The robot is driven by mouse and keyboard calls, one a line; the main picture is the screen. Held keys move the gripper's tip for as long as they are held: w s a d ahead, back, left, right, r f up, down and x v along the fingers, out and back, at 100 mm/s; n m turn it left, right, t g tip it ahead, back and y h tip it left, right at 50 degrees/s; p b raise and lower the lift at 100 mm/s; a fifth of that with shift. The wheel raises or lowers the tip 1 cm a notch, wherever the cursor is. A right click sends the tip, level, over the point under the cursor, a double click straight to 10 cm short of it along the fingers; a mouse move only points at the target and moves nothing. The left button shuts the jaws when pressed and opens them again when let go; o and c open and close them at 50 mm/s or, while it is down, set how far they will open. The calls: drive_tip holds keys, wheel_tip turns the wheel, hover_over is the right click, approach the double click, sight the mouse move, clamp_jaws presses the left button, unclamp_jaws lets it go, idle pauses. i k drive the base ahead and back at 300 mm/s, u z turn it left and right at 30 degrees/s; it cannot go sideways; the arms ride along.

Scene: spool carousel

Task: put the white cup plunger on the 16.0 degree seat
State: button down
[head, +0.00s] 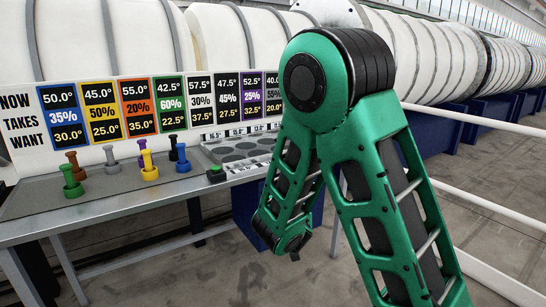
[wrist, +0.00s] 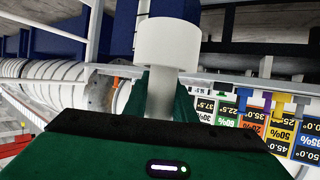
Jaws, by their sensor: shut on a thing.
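The white cup plunger (wrist: 168,42) is in my gripper (wrist: 162,88) in the wrist view. Its wide cup end points away from the palm, and its narrower stem is between the green fingers. In the head view my green arm fills the middle and right, and I cannot make out the plunger or fingertips there. The seat plate (head: 240,150), with several dark round seats, lies at the right end of the bench, partly hidden behind my arm. Small labels stand along its back edge; I cannot read for certain which seat is 16.0 degrees.
Several coloured plungers, including green (head: 70,182), yellow (head: 149,166) and blue (head: 182,159), stand on the grey bench (head: 120,200). A board of coloured cards (head: 132,106) stands behind. White rails (head: 480,200) run at right.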

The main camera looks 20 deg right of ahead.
sight(234, 159)
drive_tip(key=z, duration=0.45)
drive_tip(key=i, duration=0.95)
drive_tip(key=z, duration=0.25)
